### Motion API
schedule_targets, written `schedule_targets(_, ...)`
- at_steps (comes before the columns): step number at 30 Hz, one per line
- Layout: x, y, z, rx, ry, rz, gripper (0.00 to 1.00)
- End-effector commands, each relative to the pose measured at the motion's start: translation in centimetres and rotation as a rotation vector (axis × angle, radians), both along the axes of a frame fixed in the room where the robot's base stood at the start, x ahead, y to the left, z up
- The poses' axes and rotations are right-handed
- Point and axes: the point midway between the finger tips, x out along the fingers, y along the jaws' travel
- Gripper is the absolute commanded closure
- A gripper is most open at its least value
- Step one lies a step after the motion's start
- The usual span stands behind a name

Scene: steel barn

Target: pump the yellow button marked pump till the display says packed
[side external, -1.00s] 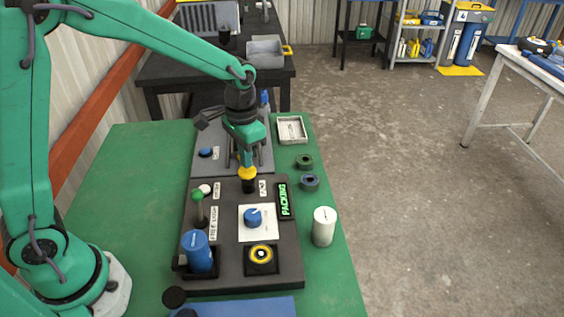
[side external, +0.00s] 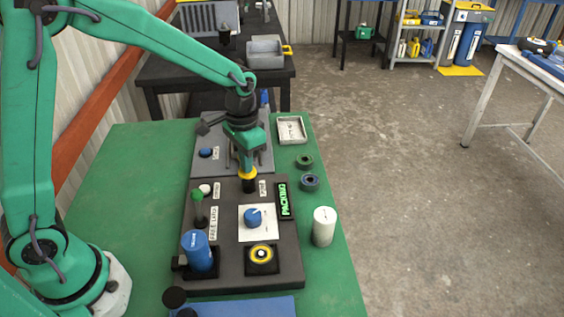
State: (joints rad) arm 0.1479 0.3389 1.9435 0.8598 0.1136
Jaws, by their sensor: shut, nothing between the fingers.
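The yellow button (side external: 247,175) sits on a black stem at the far edge of the dark control panel (side external: 225,275), beside a small label. My gripper (side external: 246,165) is shut and points down right over the button. Its fingertips look to be touching the button's top, and they partly hide it. The display (side external: 284,200), on the panel's right edge, shows "PACKING" in green letters.
Also on the panel are a blue knob (side external: 253,218) on a white plate, a yellow-and-black round control (side external: 261,254), a green-topped lever (side external: 198,203) and a blue cylinder (side external: 196,250). A white cylinder (side external: 323,227) and two rings stand to the right.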

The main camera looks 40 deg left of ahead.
Motion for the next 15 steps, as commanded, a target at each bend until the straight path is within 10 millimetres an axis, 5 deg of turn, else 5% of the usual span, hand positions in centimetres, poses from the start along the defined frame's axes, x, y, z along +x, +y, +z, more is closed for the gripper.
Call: schedule_targets(15,0.01,0.0,-0.75,0.0,-0.001,0.0,1.0)
